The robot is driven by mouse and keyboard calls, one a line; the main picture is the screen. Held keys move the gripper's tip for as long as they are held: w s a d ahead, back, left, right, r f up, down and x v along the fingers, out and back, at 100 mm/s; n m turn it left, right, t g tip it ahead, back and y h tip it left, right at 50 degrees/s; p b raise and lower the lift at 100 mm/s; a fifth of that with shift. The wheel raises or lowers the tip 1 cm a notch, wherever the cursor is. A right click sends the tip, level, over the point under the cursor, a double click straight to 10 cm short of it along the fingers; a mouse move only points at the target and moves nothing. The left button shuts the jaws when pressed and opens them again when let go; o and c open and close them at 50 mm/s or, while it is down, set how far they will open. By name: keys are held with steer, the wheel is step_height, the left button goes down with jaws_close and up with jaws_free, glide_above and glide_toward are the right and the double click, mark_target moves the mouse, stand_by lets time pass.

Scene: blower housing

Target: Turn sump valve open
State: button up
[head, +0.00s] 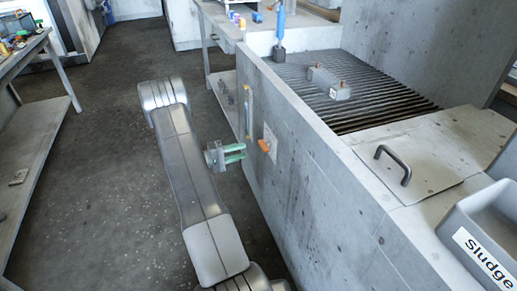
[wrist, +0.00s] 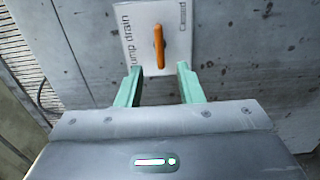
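The sump valve shows as an orange handle (head: 264,146) on the side of the concrete wall, at the middle of the head view. My gripper (head: 237,153) has green fingers and points at the wall. Its fingers (wrist: 158,82) are spread apart and empty, with the handle between and beyond their tips. The gripper appears short of the handle, not touching it.
A slatted grate (head: 375,88) lies behind the concrete wall (head: 310,185), with a grey block (head: 329,84) on it. A lid with a dark handle (head: 393,162) and a Sludge bin (head: 490,235) are at right. A workbench (head: 25,55) stands at left. The floor between is clear.

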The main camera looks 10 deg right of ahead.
mark_target(264, 146)
steer(key=w+d, duration=0.1)
steer(key=d, duration=0.7)
steer(key=shift+w, duration=0.3)
steer(key=shift+a, duration=0.1)
jaws_close()
